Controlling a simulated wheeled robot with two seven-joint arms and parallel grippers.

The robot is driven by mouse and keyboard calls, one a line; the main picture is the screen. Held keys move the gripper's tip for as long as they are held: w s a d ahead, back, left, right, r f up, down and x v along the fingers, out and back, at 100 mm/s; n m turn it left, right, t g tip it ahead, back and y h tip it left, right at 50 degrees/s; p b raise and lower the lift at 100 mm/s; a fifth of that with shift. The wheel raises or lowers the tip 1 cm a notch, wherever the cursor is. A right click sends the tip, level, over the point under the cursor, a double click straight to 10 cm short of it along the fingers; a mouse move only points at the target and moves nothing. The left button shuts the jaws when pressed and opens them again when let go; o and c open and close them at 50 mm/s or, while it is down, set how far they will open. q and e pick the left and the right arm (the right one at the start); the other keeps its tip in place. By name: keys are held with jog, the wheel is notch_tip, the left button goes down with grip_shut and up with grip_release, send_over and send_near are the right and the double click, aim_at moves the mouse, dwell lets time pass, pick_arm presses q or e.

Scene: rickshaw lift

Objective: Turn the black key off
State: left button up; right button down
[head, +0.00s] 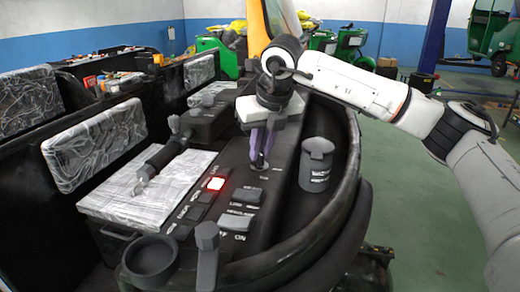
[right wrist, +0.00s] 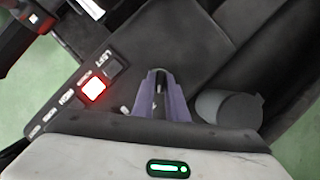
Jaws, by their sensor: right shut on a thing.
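My right gripper (head: 260,158) reaches down from the right onto the dark control console (head: 285,170). Its purple fingers are closed together around the small black key (head: 259,168), which is mostly hidden between and under the fingertips. In the right wrist view the fingers (right wrist: 159,76) point at the console and the key's turn angle cannot be told. My left gripper is not in view.
A red-lit button (head: 215,184) and rocker switches (head: 236,220) sit in front of the key. A grey lidded cup (head: 316,165) stands close right of my gripper. A lever (head: 207,255) rises near the front. A curved black rim bounds the right side.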

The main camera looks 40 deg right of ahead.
jog(key=shift+d+n+y, duration=0.15)
jog(key=shift+n+y, duration=0.15)
jog(key=shift+n, duration=0.5)
jog(key=n+y, duration=0.1)
jog(key=n, duration=0.1)
jog(key=shift+r+n+p, duration=0.1)
jog(key=shift+n+p, duration=0.25)
jog(key=shift+n, duration=0.05)
jog(key=n+p, duration=0.1)
jog(key=n, duration=0.1)
jog(key=n+y+p, duration=0.1)
jog(key=n, duration=0.1)
jog(key=shift+d+g+y, duration=0.15)
jog(key=shift+g+y, duration=0.15)
jog(key=shift+w+n+p, duration=0.1)
jog(key=shift+n+p, duration=0.55)
jog(key=shift+n, duration=0.15)
jog(key=shift+g+y, duration=0.3)
jog(key=c, duration=1.8)
grip_release()
jog(key=shift+o, duration=0.2)
